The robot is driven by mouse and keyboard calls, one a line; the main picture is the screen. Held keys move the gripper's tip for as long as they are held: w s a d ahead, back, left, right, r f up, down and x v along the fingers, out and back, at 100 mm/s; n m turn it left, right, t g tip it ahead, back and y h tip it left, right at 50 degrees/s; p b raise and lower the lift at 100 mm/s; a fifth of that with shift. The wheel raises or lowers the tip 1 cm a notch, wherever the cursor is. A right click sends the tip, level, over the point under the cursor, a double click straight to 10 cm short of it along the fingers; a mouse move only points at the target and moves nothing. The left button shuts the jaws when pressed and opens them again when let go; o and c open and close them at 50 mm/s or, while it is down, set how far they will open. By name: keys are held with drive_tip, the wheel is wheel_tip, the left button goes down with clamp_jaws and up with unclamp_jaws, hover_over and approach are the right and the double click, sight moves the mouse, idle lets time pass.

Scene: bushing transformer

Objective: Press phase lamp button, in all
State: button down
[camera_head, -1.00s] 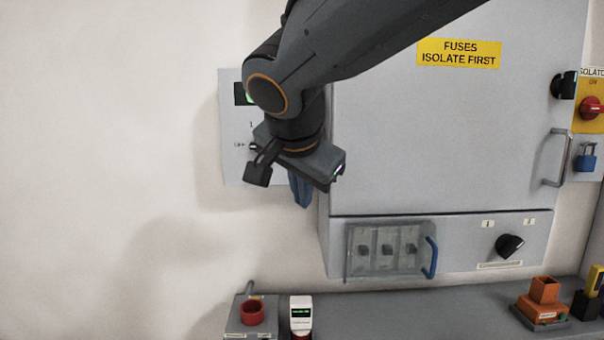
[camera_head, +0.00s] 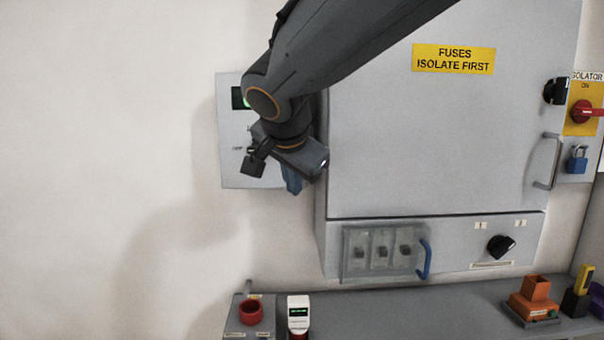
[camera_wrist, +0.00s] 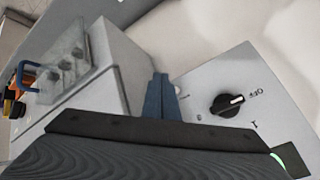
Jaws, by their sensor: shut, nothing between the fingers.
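A grey wall panel (camera_head: 229,165) stands left of the large cabinet, with a green-lit display (camera_head: 238,98) on it. In the wrist view this panel (camera_wrist: 235,75) shows a black rotary knob (camera_wrist: 228,104) with an OFF mark. A small pale round spot (camera_wrist: 178,89), possibly a button, sits beside my fingers; I cannot tell if it is the phase lamp button. My gripper (camera_head: 293,190) hangs in front of the panel's right side, its blue fingers pointing down. In the wrist view the gripper (camera_wrist: 160,78) is shut and empty. My arm hides part of the panel.
The grey cabinet (camera_head: 380,150) is close to the right of my gripper. Its lower front has a clear-covered switch block (camera_head: 383,252) and a black knob (camera_head: 501,246). Below, a shelf (camera_head: 400,305) holds a red button box (camera_head: 250,312) and orange holder (camera_head: 535,298). Left wall is clear.

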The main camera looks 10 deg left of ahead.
drive_tip(key=w, duration=0.3)
drive_tip(key=shift+w+a, duration=0.25)
drive_tip(key=shift+a, duration=0.15)
idle(1.8)
drive_tip(key=shift+w+a+b, duration=0.1)
drive_tip(key=shift+w+b, duration=0.3)
drive_tip(key=shift+b, duration=0.1)
drive_tip(key=shift+w+a, duration=0.1)
drive_tip(key=shift+w, duration=0.25)
idle(0.6)
drive_tip(key=shift+s, duration=0.1)
drive_tip(key=shift+s+d+b, duration=0.2)
drive_tip(key=shift+s+b, duration=0.5)
drive_tip(key=shift+b, duration=0.05)
drive_tip(key=shift+s+d+b, duration=0.2)
drive_tip(key=shift+s+b, duration=0.15)
drive_tip(key=shift+s, duration=0.45)
drive_tip(key=shift+s+d+b, duration=0.2)
drive_tip(key=shift+s+b, duration=0.2)
drive_tip(key=shift+s, duration=0.45)
drive_tip(key=shift+s+d+b, duration=0.2)
drive_tip(key=shift+s+b, duration=0.15)
drive_tip(key=shift+s, duration=0.45)
